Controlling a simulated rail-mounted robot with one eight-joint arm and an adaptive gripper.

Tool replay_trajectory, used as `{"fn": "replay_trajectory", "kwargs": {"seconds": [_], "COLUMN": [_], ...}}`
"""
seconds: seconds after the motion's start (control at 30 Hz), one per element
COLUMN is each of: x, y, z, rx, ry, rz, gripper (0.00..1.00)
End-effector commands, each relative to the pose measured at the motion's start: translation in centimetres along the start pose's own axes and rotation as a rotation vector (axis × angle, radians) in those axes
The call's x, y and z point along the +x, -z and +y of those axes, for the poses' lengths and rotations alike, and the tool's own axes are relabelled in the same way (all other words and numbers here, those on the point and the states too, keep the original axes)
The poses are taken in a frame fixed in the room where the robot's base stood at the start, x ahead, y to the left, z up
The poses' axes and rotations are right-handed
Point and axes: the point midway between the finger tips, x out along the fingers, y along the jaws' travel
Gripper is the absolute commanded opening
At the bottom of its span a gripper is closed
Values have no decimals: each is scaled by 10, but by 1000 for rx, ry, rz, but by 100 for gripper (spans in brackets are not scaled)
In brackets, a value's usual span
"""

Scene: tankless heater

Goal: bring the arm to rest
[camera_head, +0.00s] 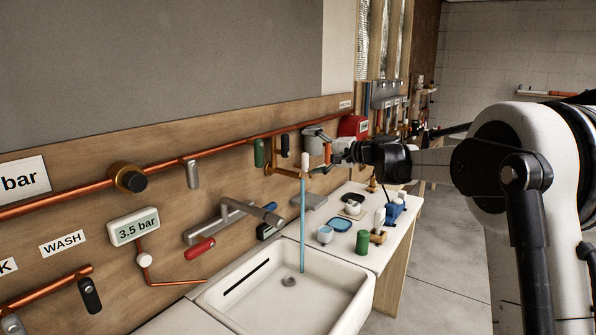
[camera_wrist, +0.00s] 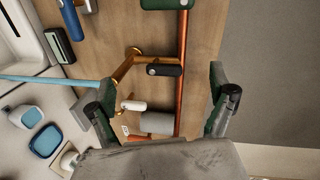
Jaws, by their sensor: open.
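My gripper (camera_head: 340,152) reaches in from the right, in front of the wooden wall panel and above the far end of the counter. In the wrist view its two fingers stand wide apart with nothing held between them (camera_wrist: 160,88). Beyond the fingers are a copper pipe (camera_wrist: 184,60), a brass branch fitting (camera_wrist: 124,68) and a small black handle (camera_wrist: 164,70). I cannot tell how far the fingers are from these parts. My arm is stretched out toward the wall from the right side of the head view.
A blue water stream (camera_head: 302,230) runs down into the white sink (camera_head: 358,300). Below my gripper the counter holds a green cylinder (camera_head: 362,242), a white cup (camera_head: 325,234) and a blue dish (camera_head: 340,224). The floor (camera_head: 430,275) at right looks clear.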

Motion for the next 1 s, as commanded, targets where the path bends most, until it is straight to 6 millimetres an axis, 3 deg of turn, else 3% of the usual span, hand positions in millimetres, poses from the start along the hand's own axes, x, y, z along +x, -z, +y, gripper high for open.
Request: {"fn": "replay_trajectory", "kwargs": {"seconds": [0.2, 0.47, 0.77, 1.0], "x": [-41, -96, -166, -226], "y": [-52, -115, -187, -243], "z": [-8, -2, 20, 50], "rx": [-90, -201, -331, -438], "ry": [-143, -313, -504, -656], "rz": [-2, -4, -5, -5], "gripper": [89, 89, 89, 89]}}
